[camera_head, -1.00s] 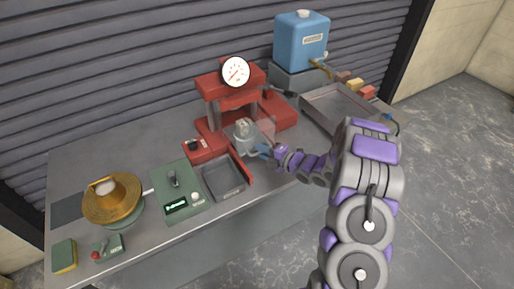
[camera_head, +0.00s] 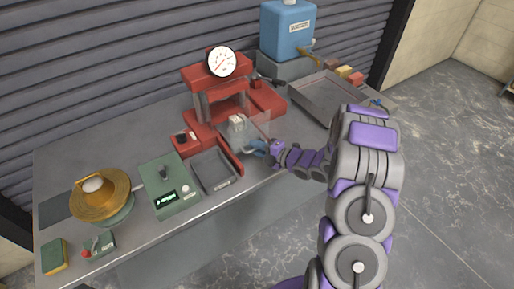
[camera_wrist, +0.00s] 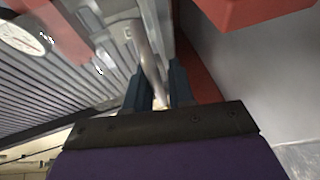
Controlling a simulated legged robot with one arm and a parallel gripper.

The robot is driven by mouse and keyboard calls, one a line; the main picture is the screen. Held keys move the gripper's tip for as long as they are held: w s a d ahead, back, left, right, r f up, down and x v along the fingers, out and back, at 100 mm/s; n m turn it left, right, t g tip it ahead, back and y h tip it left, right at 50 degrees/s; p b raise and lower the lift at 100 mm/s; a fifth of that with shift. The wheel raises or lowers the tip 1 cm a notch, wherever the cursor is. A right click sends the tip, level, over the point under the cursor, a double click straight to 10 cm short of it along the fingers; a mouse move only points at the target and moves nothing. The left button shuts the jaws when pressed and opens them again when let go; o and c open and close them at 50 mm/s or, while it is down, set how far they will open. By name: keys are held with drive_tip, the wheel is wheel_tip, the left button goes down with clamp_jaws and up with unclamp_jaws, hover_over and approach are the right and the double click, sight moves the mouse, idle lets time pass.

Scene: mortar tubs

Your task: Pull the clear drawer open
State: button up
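The clear drawer (camera_head: 239,131) is a see-through box low in the front of the red press (camera_head: 213,72). A pale block (camera_head: 236,120) shows inside it. My gripper (camera_head: 258,147) is at the drawer's front, with its blue fingers at the handle. In the wrist view, the two fingers of my gripper (camera_wrist: 158,88) stand on either side of a pale round handle bar (camera_wrist: 149,55) and appear closed on it. The drawer seems partly out from under the press. The exact contact of the fingertips is hard to see.
A grey tray (camera_head: 231,184) and a green control box (camera_head: 169,206) stand left of the drawer. A blue water tank (camera_head: 288,36) and a shallow metal tray (camera_head: 318,112) are at the back right. The bench's front edge is near my gripper.

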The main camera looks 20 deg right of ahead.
drive_tip(key=shift+d, duration=0.1)
drive_tip(key=p+v, duration=0.2)
drive_tip(key=v, duration=1.5)
drive_tip(key=shift+p, duration=0.35)
drive_tip(key=shift+s+d+r, duration=0.1)
